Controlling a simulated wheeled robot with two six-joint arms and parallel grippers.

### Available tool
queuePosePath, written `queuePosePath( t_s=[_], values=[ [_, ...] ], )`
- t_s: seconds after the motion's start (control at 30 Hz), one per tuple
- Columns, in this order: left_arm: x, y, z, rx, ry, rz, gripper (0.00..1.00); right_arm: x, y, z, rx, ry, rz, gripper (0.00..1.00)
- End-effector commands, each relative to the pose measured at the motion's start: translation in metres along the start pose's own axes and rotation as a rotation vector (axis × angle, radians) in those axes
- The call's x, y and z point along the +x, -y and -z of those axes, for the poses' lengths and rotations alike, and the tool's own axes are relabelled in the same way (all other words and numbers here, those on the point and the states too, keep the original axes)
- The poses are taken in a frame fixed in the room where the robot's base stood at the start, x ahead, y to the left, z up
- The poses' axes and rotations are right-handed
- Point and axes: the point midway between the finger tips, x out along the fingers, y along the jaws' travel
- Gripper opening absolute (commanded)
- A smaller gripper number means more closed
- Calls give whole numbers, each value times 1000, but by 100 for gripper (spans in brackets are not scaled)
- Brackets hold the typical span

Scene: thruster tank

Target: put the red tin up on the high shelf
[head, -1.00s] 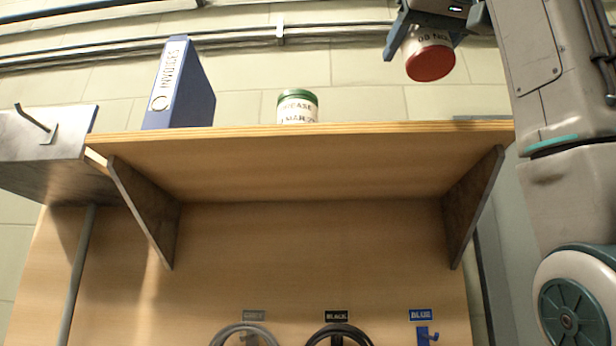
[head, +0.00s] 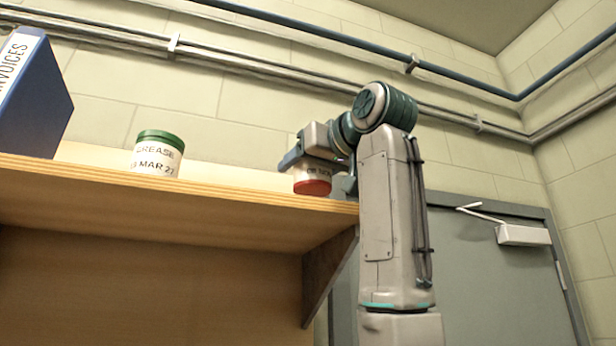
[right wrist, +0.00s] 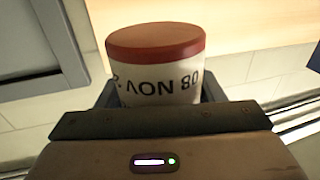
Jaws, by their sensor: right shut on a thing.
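The red tin (head: 313,187) is white-sided with a red end facing down and a dated label. My right gripper (head: 318,165) is shut on it at the right end of the high wooden shelf (head: 180,205). The tin shows just above the shelf's front edge; I cannot tell if it touches the board. In the right wrist view the tin (right wrist: 156,65) sits between the jaws, red end toward the top of the picture, its lettering upside down. My left gripper is not in view.
A green-lidded tin (head: 157,155) stands on the shelf to the left, with a blue binder (head: 35,100) farther left. The shelf between the two tins looks clear. A bracket (head: 328,275) supports the right end. A grey door (head: 490,270) is at the right.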

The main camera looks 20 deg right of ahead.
Motion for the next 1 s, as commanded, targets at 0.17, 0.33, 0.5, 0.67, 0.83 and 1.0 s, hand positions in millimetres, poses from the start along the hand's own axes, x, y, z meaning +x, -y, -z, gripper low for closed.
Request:
queuePosePath(
  t_s=[0.17,0.33,0.5,0.67,0.83,1.0],
  values=[
    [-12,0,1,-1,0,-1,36,12,-12,1,2,2,-2,33],
    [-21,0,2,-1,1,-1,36,13,-11,-19,0,0,0,33],
    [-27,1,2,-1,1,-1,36,13,-10,-34,0,0,0,33],
    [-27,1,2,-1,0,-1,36,12,-10,-38,0,0,0,33],
    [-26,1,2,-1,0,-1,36,12,-10,-38,0,0,0,33],
    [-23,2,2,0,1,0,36,12,-10,-41,0,0,0,67]
  ],
)
